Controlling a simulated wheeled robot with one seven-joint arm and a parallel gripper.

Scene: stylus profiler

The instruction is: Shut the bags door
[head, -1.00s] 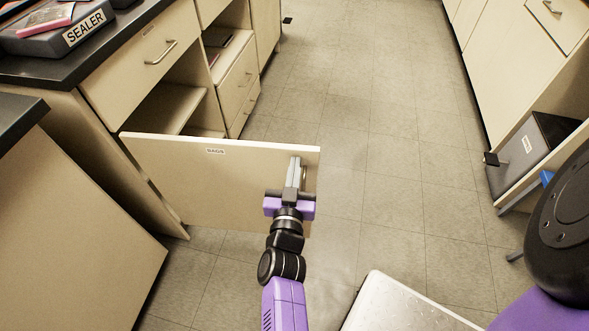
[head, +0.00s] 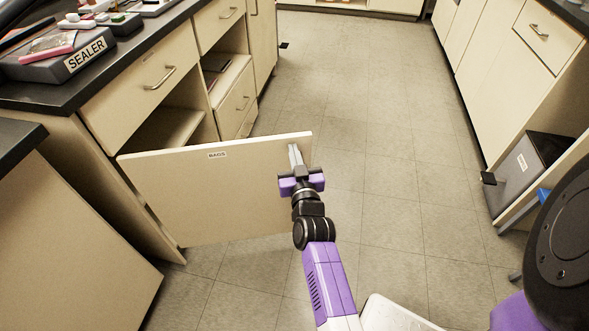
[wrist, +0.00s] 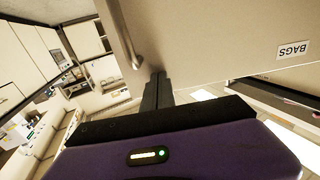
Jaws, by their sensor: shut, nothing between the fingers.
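The bags door (head: 215,195) is a cream panel with a small BAGS label (head: 217,155) near its top edge. It stands open, swung out from the left cabinet, with the open compartment (head: 170,135) behind it. My gripper (head: 294,152) is at the door's free right end, on the near face, fingers together and empty. In the wrist view the door (wrist: 220,40) fills the upper right and my shut fingers (wrist: 155,85) lie close by its face near a handle (wrist: 132,50). I cannot tell whether they touch it.
A sealer (head: 60,62) sits on the dark counter above the cabinet. A drawer (head: 145,80) above the compartment is shut. Grey tiled floor (head: 350,110) is clear beyond the door. A dark bin (head: 535,160) stands at the right.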

